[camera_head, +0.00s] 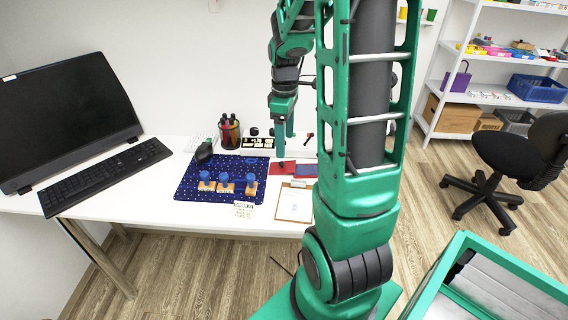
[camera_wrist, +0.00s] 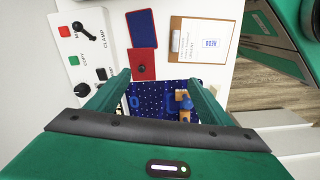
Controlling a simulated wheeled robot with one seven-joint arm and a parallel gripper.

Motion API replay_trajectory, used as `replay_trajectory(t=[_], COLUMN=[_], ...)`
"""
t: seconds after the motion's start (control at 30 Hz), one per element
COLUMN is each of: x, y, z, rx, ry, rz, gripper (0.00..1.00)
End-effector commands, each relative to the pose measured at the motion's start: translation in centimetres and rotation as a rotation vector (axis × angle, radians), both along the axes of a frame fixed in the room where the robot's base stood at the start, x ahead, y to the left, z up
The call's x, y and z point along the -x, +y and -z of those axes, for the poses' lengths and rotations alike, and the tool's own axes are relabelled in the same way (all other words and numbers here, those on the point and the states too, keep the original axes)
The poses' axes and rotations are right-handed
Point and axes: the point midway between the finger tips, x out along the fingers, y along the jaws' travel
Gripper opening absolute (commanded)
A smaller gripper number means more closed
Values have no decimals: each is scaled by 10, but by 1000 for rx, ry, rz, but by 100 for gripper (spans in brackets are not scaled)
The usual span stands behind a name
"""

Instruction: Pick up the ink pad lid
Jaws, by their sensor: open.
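The red ink pad lid (camera_head: 283,167) lies flat on the white desk, joined to or touching the blue ink pad (camera_head: 306,170); I cannot tell which. In the wrist view the lid (camera_wrist: 141,60) is a small red piece with a dark spot, below the red-edged blue pad (camera_wrist: 142,28). My gripper (camera_head: 284,153) points down near the lid in the head view. In the wrist view my gripper (camera_wrist: 158,80) is open and empty, with the lid ahead of the gap between its fingertips. Its height above the lid is unclear.
A dark blue dotted mat (camera_head: 187,192) holds several wooden stamps with blue knobs. A clipboard (camera_head: 294,204) lies to the right. A white panel with knobs (camera_wrist: 82,42) is beside the pad. A pen cup (camera_head: 230,134), keyboard (camera_head: 105,176) and monitor (camera_head: 66,118) stand further left.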

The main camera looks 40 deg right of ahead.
Motion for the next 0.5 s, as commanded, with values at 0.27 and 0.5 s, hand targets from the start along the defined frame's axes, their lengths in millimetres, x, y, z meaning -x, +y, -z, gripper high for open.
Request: replay_trajectory(t=[0.27, 0.5], x=[-26, -21], y=[-29, -39], z=[27, 57], rx=[-12, -14], ry=[-3, -2], rz=[-177, -170], gripper=[73, 73])
